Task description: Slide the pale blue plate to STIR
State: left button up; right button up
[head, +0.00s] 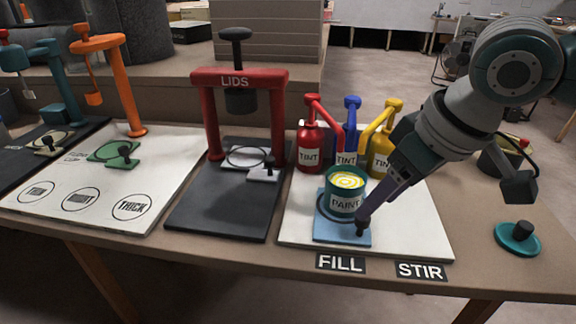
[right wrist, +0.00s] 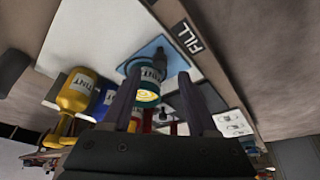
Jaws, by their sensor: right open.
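The pale blue plate (head: 330,236) lies on the white board (head: 410,243) above the FILL label (head: 340,262). A teal PAINT can (head: 345,201) with yellow and white swirled contents stands upright on it. A black knob (head: 362,229) rises at the plate's front right. My right gripper (head: 365,212) reaches down from the right to this knob. In the right wrist view the plate (right wrist: 173,62) shows beyond the open fingers (right wrist: 159,72), with the knob between or just beyond their tips; contact cannot be told. The STIR label (head: 420,270) is right of FILL. My left gripper is not in view.
Red (head: 311,150), blue (head: 347,157) and yellow (head: 381,157) TINT bottles stand behind the can. The red LIDS press (head: 240,78) is at left. The board right of the plate, above STIR, looks clear. A teal lid (head: 517,240) with a black knob lies far right.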

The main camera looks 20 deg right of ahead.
jog(key=b+x, duration=0.1)
jog(key=x, duration=0.3)
jog(key=shift+w+f+b, duration=0.2)
jog(key=shift+f+b, duration=0.15)
jog(key=shift+b, duration=0.05)
jog(key=shift+c, duration=0.4)
grip_shut()
dwell(0.6)
